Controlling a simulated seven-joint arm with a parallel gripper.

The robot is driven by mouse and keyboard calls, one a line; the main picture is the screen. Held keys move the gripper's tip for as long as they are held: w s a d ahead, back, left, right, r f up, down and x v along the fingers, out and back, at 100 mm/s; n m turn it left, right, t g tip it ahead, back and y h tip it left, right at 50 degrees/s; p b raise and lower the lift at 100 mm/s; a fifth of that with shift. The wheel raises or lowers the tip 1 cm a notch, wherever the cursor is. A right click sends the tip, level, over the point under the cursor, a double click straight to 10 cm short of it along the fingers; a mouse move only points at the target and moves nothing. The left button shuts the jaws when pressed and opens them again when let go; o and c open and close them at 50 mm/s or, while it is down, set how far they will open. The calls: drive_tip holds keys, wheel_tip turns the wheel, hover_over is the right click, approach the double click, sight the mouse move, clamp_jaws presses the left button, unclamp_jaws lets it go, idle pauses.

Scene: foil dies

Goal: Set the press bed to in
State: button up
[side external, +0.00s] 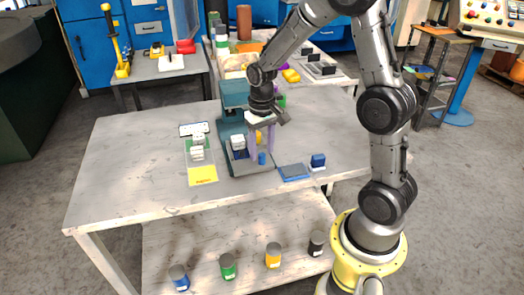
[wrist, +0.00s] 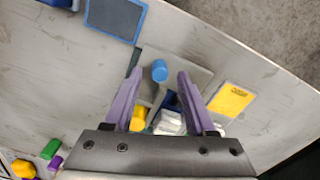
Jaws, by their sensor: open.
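The teal press (side external: 233,100) stands mid-table on a grey base (side external: 250,168). At its foot is a white block on a dark blue piece (side external: 240,154), which looks like the bed. The blue piece also shows in the wrist view (wrist: 171,100). A blue cylindrical knob (wrist: 160,71) stands on the base, also seen in the side view (side external: 262,158). My gripper (wrist: 160,74), with purple fingers, is open and points down over the base. The knob appears between its fingertips; contact cannot be told. My gripper hides part of the press. A yellow cylinder (wrist: 138,118) is behind the fingers.
The table's left part (side external: 130,165) is clear.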

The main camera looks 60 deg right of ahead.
drive_tip(key=shift+f, duration=0.65)
clamp_jaws()
drive_tip(key=shift+r, duration=0.1)
idle(0.9)
